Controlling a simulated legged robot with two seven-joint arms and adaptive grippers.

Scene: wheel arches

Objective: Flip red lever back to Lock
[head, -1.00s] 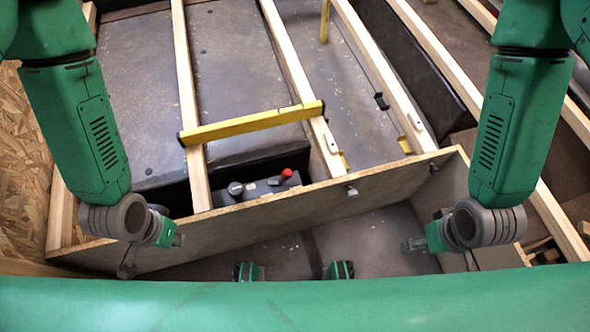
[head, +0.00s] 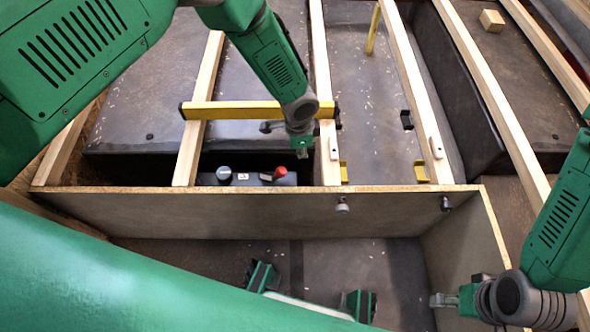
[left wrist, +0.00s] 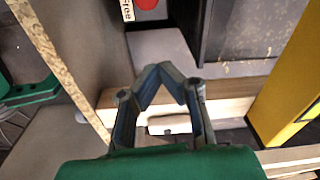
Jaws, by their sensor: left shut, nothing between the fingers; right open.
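The red lever (head: 280,172) sits at the right end of a dark control box (head: 250,180) behind the near wooden panel. In the left wrist view a red round part (left wrist: 148,3) is cut off at the top edge, beside a white label reading "Free" (left wrist: 127,10). My left gripper (head: 302,152) is above and just right of the red lever, apart from it. In the left wrist view its fingertips (left wrist: 160,70) meet with nothing between them. My right gripper (head: 440,300) is open and empty at the lower right, far from the lever.
A yellow spirit level (head: 230,110) lies across the wooden beams behind the control box. A grey knob (head: 223,173) stands at the box's left end. The upright wooden panel (head: 250,213) runs in front of the box. A beam (head: 328,155) stands close right of the lever.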

